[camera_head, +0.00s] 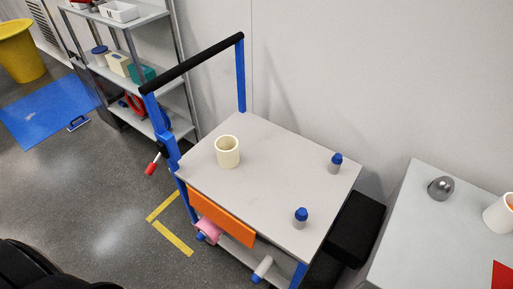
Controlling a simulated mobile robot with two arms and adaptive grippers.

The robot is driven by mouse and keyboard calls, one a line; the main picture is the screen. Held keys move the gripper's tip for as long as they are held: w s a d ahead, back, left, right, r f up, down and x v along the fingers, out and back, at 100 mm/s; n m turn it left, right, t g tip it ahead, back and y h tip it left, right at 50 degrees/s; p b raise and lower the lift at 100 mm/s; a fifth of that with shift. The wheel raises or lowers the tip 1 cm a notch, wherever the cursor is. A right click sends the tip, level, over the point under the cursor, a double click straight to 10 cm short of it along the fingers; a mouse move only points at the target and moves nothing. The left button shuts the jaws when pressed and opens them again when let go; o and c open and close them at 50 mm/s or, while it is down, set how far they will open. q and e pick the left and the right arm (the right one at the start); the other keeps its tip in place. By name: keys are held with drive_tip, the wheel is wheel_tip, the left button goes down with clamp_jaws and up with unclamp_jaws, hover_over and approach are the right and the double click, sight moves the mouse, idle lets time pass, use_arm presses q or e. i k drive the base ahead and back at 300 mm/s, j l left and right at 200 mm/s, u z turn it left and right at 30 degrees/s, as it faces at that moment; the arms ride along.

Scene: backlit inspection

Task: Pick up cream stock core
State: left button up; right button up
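A cream hollow cylinder, the cream stock core (228,154), stands upright on the grey top of a blue-framed cart (262,188), left of the middle of the top. Its open end faces up. Nothing touches it. Neither of my grippers shows in the head view.
Two small grey bottles with blue caps, one at the back (335,164) and one at the front (300,219), stand on the cart's right part. The black push handle (195,65) rises at its left end. A grey table (420,225) with a metal ball (441,188) stands right.

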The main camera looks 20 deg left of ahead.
sight(227, 146)
drive_tip(key=j+z, duration=0.45)
drive_tip(key=j, duration=0.25)
drive_tip(key=j+z, duration=0.45)
drive_tip(key=j, duration=0.3)
